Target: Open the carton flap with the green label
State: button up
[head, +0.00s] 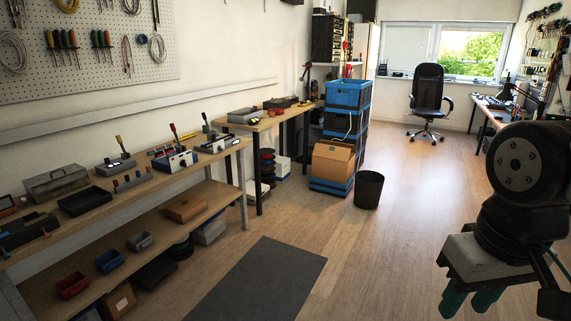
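A brown cardboard carton (331,168) sits on a low blue base in front of a stack of blue and black crates, in the middle of the head view. Its top flap (334,153) looks closed and slopes toward me. A small greenish mark, perhaps the label, shows on the flap; it is too small to read. My gripper (467,303) is at the lower right, far from the carton and much nearer to me. Its two green fingers point down, apart, with nothing seen between them. The arm partly hides it.
A dark bin (369,189) stands just right of the carton. Blue crates (347,96) rise behind it. A long workbench (140,181) with tools runs along the left wall. A grey mat (262,284) lies on the floor. The wooden floor right of the mat is clear.

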aim_at(330, 152)
jog(key=z, duration=0.35)
jog(key=i, duration=2.1)
jog(key=z, duration=0.3)
jog(key=i, duration=2.05)
jog(key=u, duration=0.35)
jog(key=i, duration=1.45)
jog(key=u, duration=0.3)
jog(key=k, duration=0.35)
jog(key=z, duration=0.45)
jog(key=i, duration=1.15)
jog(key=u, duration=0.45)
